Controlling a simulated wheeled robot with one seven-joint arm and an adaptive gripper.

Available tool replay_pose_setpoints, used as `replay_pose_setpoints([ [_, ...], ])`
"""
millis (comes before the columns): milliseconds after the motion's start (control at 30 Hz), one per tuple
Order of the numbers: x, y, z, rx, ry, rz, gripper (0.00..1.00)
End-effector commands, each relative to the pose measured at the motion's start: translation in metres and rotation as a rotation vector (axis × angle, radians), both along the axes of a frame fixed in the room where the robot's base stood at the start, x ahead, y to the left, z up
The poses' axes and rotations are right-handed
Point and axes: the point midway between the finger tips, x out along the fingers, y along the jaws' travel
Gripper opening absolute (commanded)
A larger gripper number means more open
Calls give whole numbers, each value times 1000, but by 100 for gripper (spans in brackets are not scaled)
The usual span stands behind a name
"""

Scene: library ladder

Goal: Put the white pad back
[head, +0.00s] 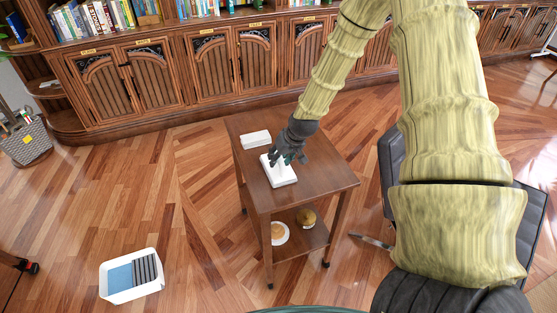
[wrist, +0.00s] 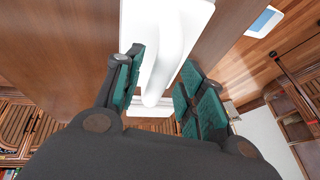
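A flat white pad with a raised white bar on it (head: 283,179) lies on the top of the brown wooden cart (head: 322,178). It fills the upper middle of the wrist view (wrist: 188,22). My gripper (head: 283,158) is low over this pad, pointing down. In the wrist view my gripper's teal-padded fingers (wrist: 164,84) are spread on either side of the raised bar, with a gap visible on the right. Part of the pad is hidden behind the gripper in the head view. A second, plain white block (head: 256,138) lies farther back on the cart top.
A white bin (head: 116,296) holding blue and grey pieces stands on the floor at lower left. The cart's lower shelf (head: 302,241) bears two round items. A dark chair (head: 391,160) is right of the cart. Bookcase cabinets (head: 215,65) line the back.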

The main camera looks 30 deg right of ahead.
Motion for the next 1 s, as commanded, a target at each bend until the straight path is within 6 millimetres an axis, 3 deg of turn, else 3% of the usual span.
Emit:
replay_pose_setpoints([
  [700,-33,-6,73,0,-2,1,40],
  [1000,-42,-8,92,1,-1,0,40],
])
